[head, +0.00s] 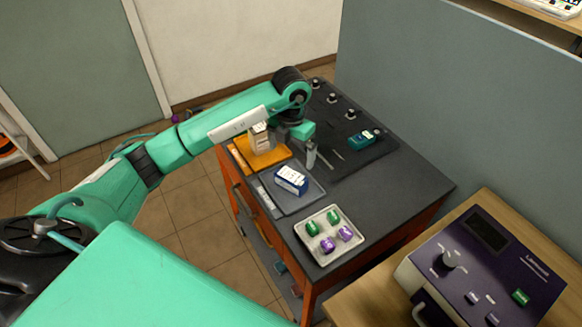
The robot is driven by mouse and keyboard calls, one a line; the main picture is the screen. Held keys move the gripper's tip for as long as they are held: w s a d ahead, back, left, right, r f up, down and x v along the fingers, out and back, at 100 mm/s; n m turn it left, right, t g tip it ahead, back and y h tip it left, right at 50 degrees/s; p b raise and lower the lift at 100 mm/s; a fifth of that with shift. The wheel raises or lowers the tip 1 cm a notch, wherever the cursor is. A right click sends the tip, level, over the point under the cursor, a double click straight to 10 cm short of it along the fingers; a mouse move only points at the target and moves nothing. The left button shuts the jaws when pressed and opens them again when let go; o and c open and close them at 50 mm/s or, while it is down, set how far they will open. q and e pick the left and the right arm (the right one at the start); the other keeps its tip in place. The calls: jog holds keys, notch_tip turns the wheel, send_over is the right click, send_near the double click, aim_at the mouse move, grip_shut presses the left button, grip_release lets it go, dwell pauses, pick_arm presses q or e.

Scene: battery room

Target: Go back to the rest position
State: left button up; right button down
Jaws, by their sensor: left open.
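My left arm reaches in from the left, over the dark-topped workbench (385,207). Its gripper (318,156) points down over the dark mat, just right of the orange tray. Its jaws are open with nothing visible between them. Whether the fingertips touch the mat is hard to tell. My right gripper is not in view.
An orange tray (273,162) holds a pale box (261,140). A grey tray (290,207) holds a blue-and-white box (291,180). A white tray (318,257) holds green and purple cells. A teal block (361,140) lies on the mat. A purple device (480,255) stands front right.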

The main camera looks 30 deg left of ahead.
pick_arm(q)
notch_tip(320, 180, up, 2)
jog(key=shift+r, duration=0.1)
dwell(0.5)
